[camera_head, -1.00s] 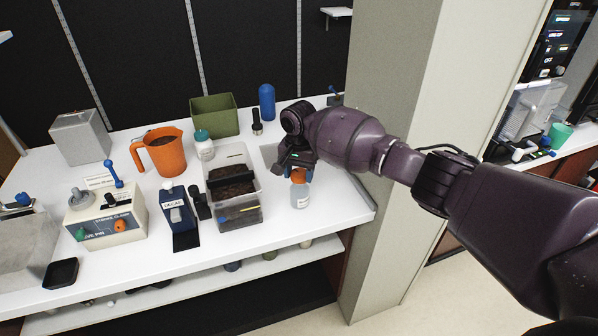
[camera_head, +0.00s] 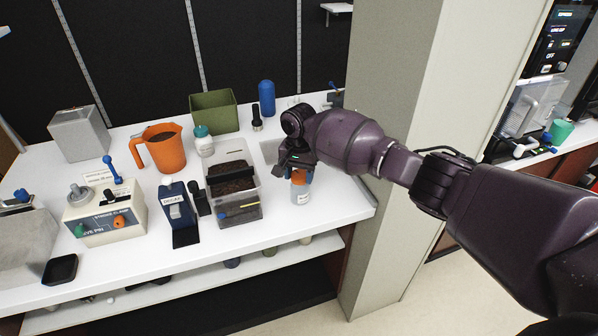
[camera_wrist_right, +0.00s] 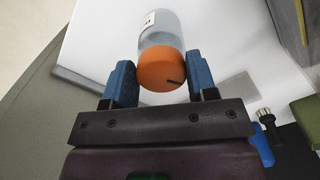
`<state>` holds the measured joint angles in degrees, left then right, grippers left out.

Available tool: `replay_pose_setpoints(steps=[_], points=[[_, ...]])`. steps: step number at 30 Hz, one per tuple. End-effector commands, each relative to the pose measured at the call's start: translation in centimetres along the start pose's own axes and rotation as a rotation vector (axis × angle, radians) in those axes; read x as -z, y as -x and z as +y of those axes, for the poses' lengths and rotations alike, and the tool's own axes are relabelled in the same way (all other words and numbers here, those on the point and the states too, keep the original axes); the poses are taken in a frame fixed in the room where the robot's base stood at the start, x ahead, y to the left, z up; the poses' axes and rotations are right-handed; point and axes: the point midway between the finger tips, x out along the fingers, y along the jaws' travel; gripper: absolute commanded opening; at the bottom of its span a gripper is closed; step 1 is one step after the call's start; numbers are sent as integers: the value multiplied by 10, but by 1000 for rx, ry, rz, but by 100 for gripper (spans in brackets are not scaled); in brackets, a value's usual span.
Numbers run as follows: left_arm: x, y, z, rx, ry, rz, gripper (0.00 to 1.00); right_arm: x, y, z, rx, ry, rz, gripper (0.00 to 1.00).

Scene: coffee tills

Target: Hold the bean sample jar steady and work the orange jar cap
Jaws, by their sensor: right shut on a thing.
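The bean sample jar (camera_head: 301,195) is a clear jar with a white label. It stands upright on the white counter near its front right edge. Its orange cap (camera_head: 299,177) is on top, partly hidden by my right gripper (camera_head: 297,172). In the right wrist view the jar (camera_wrist_right: 162,28) shows beyond the cap (camera_wrist_right: 161,71), which has a dark mark on it. The blue fingers of my right gripper (camera_wrist_right: 162,84) are on either side of the cap and shut on it. My left gripper is not in view, and nothing else holds the jar.
A clear bin of dark grounds (camera_head: 234,212) stands left of the jar. Further left are a Decaf-labelled unit (camera_head: 180,218), an orange pitcher (camera_head: 168,151) and a lever machine (camera_head: 105,215). A green bin (camera_head: 214,113) and blue bottle (camera_head: 267,98) stand behind. A pillar (camera_head: 395,130) rises at right.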

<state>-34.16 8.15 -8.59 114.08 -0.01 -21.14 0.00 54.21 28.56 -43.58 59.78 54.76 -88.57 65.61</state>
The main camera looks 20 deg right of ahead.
Motion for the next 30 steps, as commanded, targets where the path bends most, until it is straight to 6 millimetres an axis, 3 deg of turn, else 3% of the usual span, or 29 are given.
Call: replay_pose_setpoints(steps=[5, 6, 11, 22, 30], points=[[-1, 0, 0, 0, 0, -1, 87, 0, -3, 0, 0, 0, 0, 29], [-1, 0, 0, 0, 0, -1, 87, 0, -3, 0, 0, 0, 0, 58], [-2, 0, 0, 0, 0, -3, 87, 0, -2, 0, 0, 0, 0, 82], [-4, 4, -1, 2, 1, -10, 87, 0, 4, 0, 1, 1, 1, 82], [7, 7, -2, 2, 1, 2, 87, 0, 47, -1, 4, 2, 4, 82]])
